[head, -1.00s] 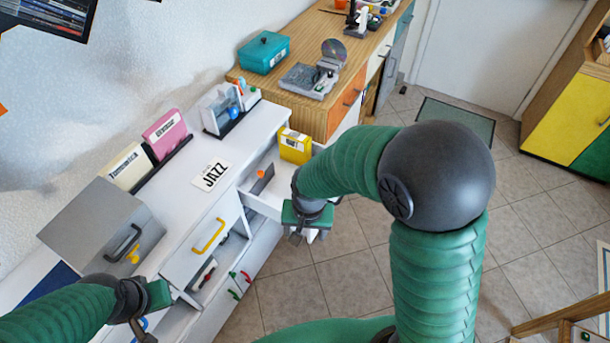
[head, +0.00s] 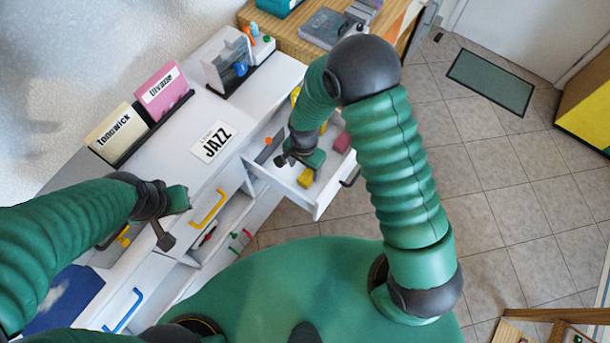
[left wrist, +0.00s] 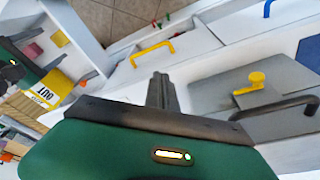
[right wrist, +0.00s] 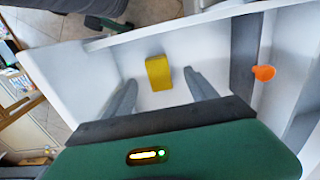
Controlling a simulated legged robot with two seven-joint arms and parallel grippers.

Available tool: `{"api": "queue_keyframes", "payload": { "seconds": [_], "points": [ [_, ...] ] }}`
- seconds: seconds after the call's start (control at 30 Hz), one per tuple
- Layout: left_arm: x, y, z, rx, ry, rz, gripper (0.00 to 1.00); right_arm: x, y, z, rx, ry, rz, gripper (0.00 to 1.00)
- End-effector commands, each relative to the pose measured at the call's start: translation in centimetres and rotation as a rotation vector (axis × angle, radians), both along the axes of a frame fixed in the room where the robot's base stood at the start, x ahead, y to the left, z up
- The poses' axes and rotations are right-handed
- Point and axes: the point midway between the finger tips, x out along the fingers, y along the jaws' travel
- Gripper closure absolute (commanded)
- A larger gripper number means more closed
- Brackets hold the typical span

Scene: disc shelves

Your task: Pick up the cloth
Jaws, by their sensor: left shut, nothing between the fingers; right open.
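No item clearly reads as a cloth. My right gripper (head: 287,160) is over the drawer, open and empty. In the right wrist view the yellow piece (right wrist: 158,72) shows just beyond and between the open fingers (right wrist: 157,88). My left gripper (head: 166,238) is shut and empty over the cabinet's near left. Its closed fingers (left wrist: 162,92) show in the left wrist view.
A yellow box (left wrist: 50,90) stands by the drawer. A grey box with a yellow knob (left wrist: 250,84) is near my left gripper.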

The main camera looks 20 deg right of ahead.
Motion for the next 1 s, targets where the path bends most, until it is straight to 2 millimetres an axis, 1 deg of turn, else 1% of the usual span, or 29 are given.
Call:
{"api": "queue_keyframes", "payload": {
  "seconds": [0.03,0.17,0.43,0.5,0.67,0.7,1.0],
  "points": [
    [0.0,0.0,-0.1,0.0,0.0,-0.001,1.0,-0.1,-0.2,-0.9,0.001,0.002,-0.002,0.34],
    [0.0,-0.1,-0.1,0.0,-0.001,-0.001,1.0,-0.1,-0.4,-2.1,0.002,0.0,-0.003,0.34],
    [0.0,-0.1,-0.1,0.0,-0.001,-0.002,1.0,0.5,-0.3,-6.5,-0.003,0.0,-0.002,0.34],
    [0.0,0.0,-0.1,0.0,-0.001,-0.001,1.0,0.6,-0.3,-6.9,-0.003,-0.001,-0.001,0.34],
    [0.0,0.0,-0.1,0.0,-0.001,-0.001,1.0,0.6,-0.5,-6.9,-0.001,-0.002,-0.001,0.34],
    [0.0,0.0,-0.1,0.0,-0.001,-0.001,1.0,0.5,-0.5,-6.9,-0.001,-0.002,-0.002,0.35],
    [0.0,-0.1,-0.1,0.0,-0.001,-0.001,1.0,0.6,-0.5,-6.9,0.0,-0.001,-0.002,0.74]
  ]
}}
